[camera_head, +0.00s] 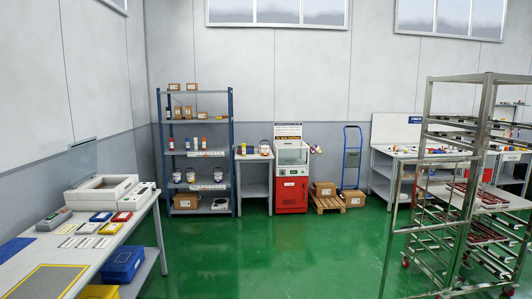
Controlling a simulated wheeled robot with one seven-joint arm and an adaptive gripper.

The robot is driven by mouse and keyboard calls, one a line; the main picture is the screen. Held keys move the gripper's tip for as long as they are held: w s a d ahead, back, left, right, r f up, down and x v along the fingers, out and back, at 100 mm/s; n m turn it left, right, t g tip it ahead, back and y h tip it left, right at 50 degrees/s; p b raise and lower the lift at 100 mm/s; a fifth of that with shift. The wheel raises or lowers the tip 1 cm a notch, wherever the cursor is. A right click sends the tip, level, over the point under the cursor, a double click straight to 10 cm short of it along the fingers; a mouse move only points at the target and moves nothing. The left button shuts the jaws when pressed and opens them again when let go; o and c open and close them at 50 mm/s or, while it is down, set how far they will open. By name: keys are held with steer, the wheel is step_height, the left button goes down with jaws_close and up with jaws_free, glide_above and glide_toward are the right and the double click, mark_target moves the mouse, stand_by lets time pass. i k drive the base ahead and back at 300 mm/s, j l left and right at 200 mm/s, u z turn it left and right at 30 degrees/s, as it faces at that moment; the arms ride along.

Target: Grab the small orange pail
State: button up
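I cannot make out a small orange pail for certain. A small white and orange-yellow item (265,149) stands on the narrow side table (253,158) at the back, too small to identify. Several white pails or tubs, one of them here (218,174), stand on a lower shelf of the blue-posted rack (232,150). Small orange or red spots also show on the right-hand workbench, too small to name. My gripper and arm are not in view.
A long bench (110,245) with trays runs along the left, with a blue bin (123,263) below. A red and white machine (291,190), a pallet with cartons (326,203) and a blue hand truck (352,160) stand behind. A metal rack (480,130) blocks the right. The green floor (260,255) is clear.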

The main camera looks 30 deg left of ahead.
mark_target(265, 149)
steer(key=i+j+u, duration=0.55)
steer(key=i+j, duration=0.15)
steer(key=i+j+u, duration=0.3)
steer(key=i, duration=0.2)
steer(key=i+u, duration=0.3)
steer(key=i+j+u, duration=0.1)
steer(key=i+u, duration=0.15)
steer(key=i, duration=4.45)
steer(key=i+z, duration=0.1)
steer(key=i, duration=0.4)
steer(key=i+j+z, duration=0.1)
steer(key=i, duration=0.35)
steer(key=i+j+z, duration=0.15)
steer(key=i, duration=0.35)
steer(key=i+j+z, duration=0.1)
steer(key=i, duration=0.35)
steer(key=i+j+z, duration=0.35)
steer(key=i+z, duration=0.15)
steer(key=i+j+z, duration=0.5)
steer(key=k, duration=0.05)
